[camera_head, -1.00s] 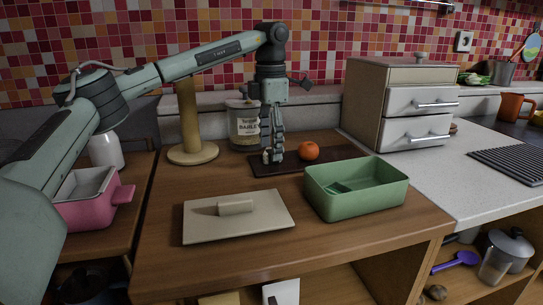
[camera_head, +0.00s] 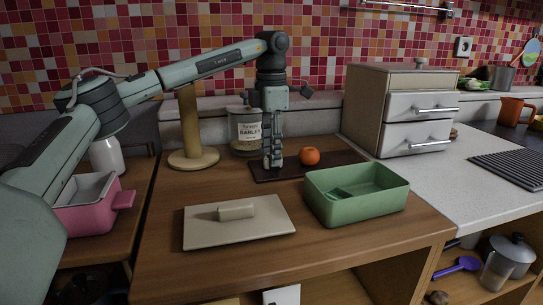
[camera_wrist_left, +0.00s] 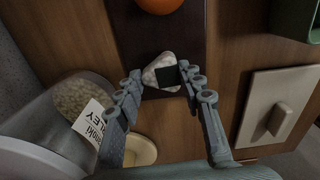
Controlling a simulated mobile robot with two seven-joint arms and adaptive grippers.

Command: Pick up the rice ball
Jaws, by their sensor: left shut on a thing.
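The rice ball (camera_wrist_left: 160,68), white with a dark patch, shows in the left wrist view between the two fingertips of my left gripper (camera_wrist_left: 160,80). My left gripper is shut on it. In the head view my left gripper (camera_head: 273,162) points straight down at the dark board (camera_head: 334,165), and its fingers hide most of the rice ball. I cannot tell whether the rice ball still touches the board. My right gripper is in neither view.
An orange fruit (camera_head: 310,156) lies just right of the gripper on the board. A green open box (camera_head: 357,205) and its beige lid (camera_head: 262,232) are nearer. A barley jar (camera_head: 245,132) and a wooden stand (camera_head: 194,158) are behind and left.

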